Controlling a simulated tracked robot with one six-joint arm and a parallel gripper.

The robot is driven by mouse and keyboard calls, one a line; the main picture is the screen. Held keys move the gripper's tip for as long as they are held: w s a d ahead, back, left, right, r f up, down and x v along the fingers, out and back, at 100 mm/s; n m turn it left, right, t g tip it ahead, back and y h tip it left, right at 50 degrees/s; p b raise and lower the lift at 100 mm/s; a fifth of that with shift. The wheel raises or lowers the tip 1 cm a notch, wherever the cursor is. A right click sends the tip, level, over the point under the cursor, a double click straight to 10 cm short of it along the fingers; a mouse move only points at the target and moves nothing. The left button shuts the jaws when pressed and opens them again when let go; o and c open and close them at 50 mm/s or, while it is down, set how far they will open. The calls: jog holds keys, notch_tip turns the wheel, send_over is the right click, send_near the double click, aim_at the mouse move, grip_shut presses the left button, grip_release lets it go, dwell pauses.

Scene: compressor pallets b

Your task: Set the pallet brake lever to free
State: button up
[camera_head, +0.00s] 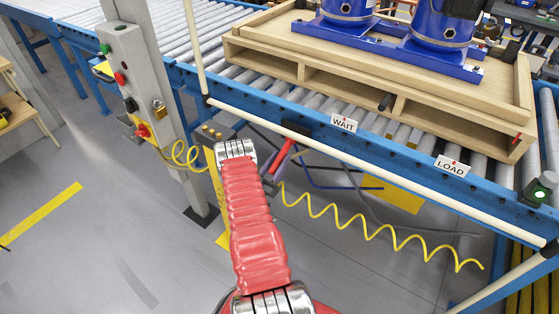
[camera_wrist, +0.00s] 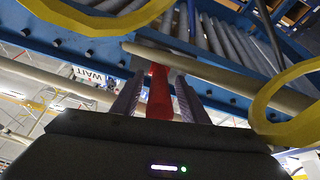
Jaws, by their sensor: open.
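The red brake lever (camera_head: 283,153) hangs below the conveyor's front rail, slanting down and left from a dark mount. The wrist view shows its red handle (camera_wrist: 160,94) between the two fingers of my gripper (camera_wrist: 160,82). The fingers are open, one on each side of the handle; I cannot tell whether either touches it. In the head view the gripper is mostly hidden by my arm. The wooden pallet (camera_head: 380,85) with blue compressors (camera_head: 440,52) sits on the rollers. No "free" marking is legible.
A yellow coiled hose (camera_head: 375,232) hangs below the frame. A grey control post (camera_head: 140,90) stands left. Grey floor is open at lower left.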

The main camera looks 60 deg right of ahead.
jog(key=shift+d+r, duration=0.1)
jog(key=shift+d, duration=0.1)
jog(key=shift+c, duration=0.5)
grip_shut()
